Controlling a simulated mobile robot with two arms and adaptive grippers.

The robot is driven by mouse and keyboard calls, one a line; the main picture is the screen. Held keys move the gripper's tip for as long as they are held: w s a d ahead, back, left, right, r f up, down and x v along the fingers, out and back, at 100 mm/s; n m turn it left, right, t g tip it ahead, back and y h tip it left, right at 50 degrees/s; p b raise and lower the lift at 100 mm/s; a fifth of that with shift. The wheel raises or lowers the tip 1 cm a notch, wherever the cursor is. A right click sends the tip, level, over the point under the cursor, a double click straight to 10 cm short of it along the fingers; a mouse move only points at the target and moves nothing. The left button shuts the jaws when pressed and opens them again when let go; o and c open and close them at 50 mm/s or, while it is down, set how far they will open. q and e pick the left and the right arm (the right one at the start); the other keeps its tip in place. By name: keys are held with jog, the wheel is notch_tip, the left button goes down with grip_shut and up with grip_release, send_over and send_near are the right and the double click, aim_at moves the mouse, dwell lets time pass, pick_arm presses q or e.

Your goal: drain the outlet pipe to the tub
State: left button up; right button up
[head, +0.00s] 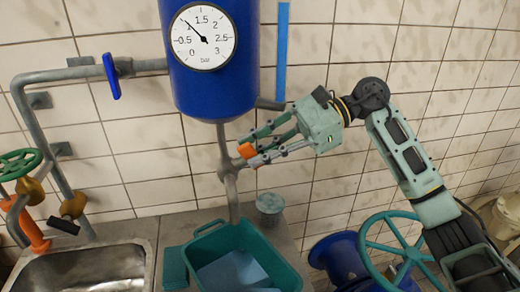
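The blue tank (212,90) hangs on the tiled wall, and its gauge (203,36) needle points to about 1 bar. The grey outlet pipe (233,205) runs down from the tank's bottom to the teal tub (285,262). A small orange handle (246,150) sits at the pipe's valve. My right gripper (250,152) comes in from the right with its fingers spread on either side of the orange handle; firm contact cannot be made out. A lighter blue area shows inside the tub. My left gripper is not in view.
A steel sink (85,270) lies at the lower left, with a green handwheel (20,164) and pipes above it. A blue valve handle (111,76) is at the upper left. A grey bucket (269,203) stands behind the tub. A large teal handwheel (395,250) is at the lower right.

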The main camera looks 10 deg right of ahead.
jog(key=shift+c, duration=0.5)
grip_shut()
jog(key=shift+f+m+b, duration=0.15)
jog(key=shift+m+b, duration=0.4)
jog(key=shift+m, duration=0.15)
jog(key=m, duration=0.2)
jog(key=shift+m+b, duration=0.3)
jog(key=shift+o, duration=0.5)
grip_release()
